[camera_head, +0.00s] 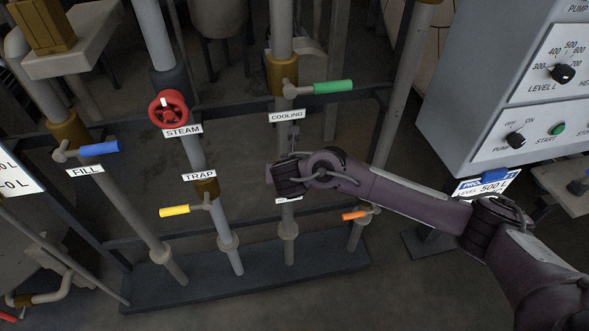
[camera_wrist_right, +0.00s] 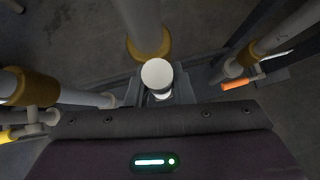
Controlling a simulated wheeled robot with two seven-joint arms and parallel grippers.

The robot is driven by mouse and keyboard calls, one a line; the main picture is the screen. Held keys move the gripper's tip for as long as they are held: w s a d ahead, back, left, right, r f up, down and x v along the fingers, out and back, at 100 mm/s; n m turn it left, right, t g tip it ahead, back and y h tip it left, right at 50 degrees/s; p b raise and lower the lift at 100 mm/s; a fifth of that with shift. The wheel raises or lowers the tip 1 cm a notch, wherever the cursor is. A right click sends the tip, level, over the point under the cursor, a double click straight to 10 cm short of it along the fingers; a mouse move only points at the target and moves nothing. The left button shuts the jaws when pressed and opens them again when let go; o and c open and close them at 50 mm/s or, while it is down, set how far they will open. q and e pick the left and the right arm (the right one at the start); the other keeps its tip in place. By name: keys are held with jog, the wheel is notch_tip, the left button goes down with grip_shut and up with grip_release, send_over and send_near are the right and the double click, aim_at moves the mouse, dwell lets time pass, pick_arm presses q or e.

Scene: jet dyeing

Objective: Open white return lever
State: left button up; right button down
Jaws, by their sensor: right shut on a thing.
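The white return lever (camera_wrist_right: 157,74) shows in the right wrist view as a round white end. It sits between the fingers of my right gripper (camera_wrist_right: 159,92), which is shut on it. Behind it is a pipe with a brass collar (camera_wrist_right: 149,46). In the head view my right gripper (camera_head: 288,178) is at the middle pipe, below the COOLING label (camera_head: 286,115). My arm and gripper hide the lever there. A small white label (camera_head: 288,199) just below the gripper is mostly covered and cannot be read. My left gripper is not in view.
Nearby are a green lever (camera_head: 333,87), yellow lever (camera_head: 174,211), orange lever (camera_head: 355,215), blue lever (camera_head: 99,149) and red STEAM wheel (camera_head: 170,110). A grey control cabinet (camera_head: 466,85) stands at right. The floor (camera_head: 330,295) in front of the pipe base is clear.

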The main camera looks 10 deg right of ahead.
jog(key=shift+f, duration=0.1)
dwell(0.3)
jog(key=c, duration=1.3)
grip_release()
jog(key=shift+a, duration=0.15)
jog(key=p+v, duration=0.2)
jog(key=v, duration=0.5)
jog(key=shift+s+r+p, duration=0.25)
jog(key=shift+s+p, duration=0.05)
jog(key=shift+s, duration=0.05)
